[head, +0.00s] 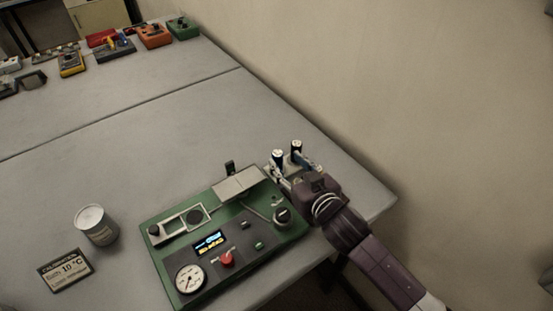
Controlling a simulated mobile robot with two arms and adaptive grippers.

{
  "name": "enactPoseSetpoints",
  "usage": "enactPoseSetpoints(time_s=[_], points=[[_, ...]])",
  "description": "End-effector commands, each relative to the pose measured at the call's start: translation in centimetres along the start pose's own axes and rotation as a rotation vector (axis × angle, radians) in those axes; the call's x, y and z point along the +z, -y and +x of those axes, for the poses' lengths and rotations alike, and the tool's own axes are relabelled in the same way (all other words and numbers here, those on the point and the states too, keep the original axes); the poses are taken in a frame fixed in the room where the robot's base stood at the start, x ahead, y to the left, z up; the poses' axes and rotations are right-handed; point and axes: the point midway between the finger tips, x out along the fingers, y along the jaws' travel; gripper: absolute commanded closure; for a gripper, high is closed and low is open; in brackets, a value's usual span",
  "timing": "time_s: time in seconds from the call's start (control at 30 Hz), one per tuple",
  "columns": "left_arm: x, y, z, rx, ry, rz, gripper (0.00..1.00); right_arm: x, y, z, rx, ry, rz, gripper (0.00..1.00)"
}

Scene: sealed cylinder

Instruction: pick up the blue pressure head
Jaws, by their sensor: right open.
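A small holder (272,173) stands at the right, just beyond the green panel. Two dark-topped, pale upright parts (278,157) (296,148) rise from it. A small blue patch (304,158) shows beside them, close to my right gripper; I take it for the blue pressure head, but it is too small and partly hidden to be sure. My right gripper (294,172) is open at the holder, its fingers around or beside these parts; contact cannot be made out. My left gripper is not in view.
The green panel (160,238) with a dial gauge (190,279) and red button (226,259) lies left of my right arm. Several devices line the far table (155,36). A wall is at right.

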Motion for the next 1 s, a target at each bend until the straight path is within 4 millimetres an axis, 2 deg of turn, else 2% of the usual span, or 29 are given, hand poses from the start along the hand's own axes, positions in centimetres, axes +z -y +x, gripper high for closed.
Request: enactPoseSetpoints(time_s=[0.1, 0.2, 0.37, 0.5, 0.6, 0.8, 0.87, 1.0], points=[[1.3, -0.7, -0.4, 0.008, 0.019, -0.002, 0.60, -0.2, 0.1, 0.7, 0.000, -0.001, 0.000, 0.57], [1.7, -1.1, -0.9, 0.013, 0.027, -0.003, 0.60, -0.2, 0.3, 1.8, -0.001, 0.001, 0.001, 0.57], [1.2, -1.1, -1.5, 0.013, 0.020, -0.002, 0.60, -0.1, 0.6, 3.8, -0.001, -0.001, 0.001, 0.57], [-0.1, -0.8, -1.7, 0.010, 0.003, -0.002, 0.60, 0.0, 0.6, 5.0, -0.001, 0.000, -0.001, 0.57], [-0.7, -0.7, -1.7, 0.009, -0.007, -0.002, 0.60, 0.1, 0.6, 5.3, -0.002, -0.001, -0.001, 0.57], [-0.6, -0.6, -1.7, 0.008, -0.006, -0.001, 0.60, 0.1, 0.6, 5.4, -0.002, -0.001, 0.000, 0.57], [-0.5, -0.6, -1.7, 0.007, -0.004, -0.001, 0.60, 0.1, 0.6, 5.4, -0.002, -0.001, 0.000, 0.61], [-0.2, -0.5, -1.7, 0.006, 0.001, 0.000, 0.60, 0.1, 0.6, 5.3, -0.001, 0.000, 0.000, 0.77]])
